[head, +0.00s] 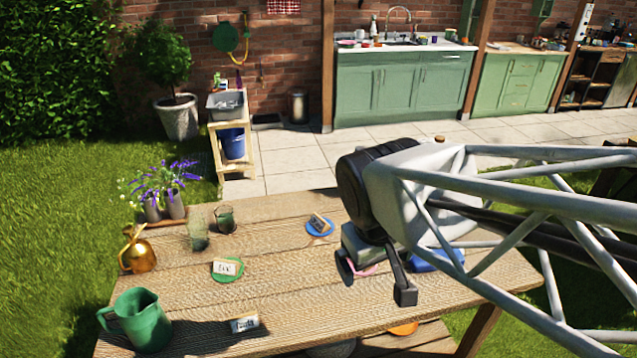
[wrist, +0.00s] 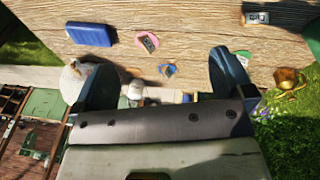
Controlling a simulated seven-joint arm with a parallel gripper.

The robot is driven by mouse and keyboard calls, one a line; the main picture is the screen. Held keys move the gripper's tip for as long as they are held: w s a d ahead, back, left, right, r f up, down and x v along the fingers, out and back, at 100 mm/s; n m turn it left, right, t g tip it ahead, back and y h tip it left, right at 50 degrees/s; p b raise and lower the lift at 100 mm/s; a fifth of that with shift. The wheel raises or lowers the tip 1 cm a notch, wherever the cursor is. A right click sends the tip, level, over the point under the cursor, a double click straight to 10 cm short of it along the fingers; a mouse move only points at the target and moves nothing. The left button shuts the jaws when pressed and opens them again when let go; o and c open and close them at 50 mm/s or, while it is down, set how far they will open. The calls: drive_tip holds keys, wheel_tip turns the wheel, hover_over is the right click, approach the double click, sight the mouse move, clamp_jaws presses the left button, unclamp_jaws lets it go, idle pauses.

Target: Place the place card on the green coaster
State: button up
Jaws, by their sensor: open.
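A white place card (head: 244,324) with dark lettering stands near the table's front edge, in the pitcher's shadow; it also shows at the top of the wrist view (wrist: 257,18). The green coaster (head: 237,275) lies left of the table's middle and has another small lettered card (head: 225,267) on it. In the wrist view a green patch beside my right finger may be this coaster; I cannot tell. My gripper (head: 375,281) is open and empty, above the right part of the table, right of both the place card and the green coaster.
A blue coaster (head: 311,231) and a pink coaster (wrist: 140,35) carry small items. A blue block (wrist: 90,34) lies right of my gripper in the head view. A green pitcher (head: 150,322), brass watering can (head: 140,256) and glasses (head: 224,220) stand left. Bare wood lies centrally.

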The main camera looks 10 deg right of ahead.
drive_tip(key=shift+s+r+m+t+y, duration=0.15)
drive_tip(key=shift+s+r+m+y, duration=0.2)
drive_tip(key=shift+s+m, duration=0.2)
drive_tip(key=shift+s+r+m+t+y, duration=0.15)
drive_tip(key=shift+s+r+m+y, duration=0.2)
drive_tip(key=shift+s+m, duration=0.15)
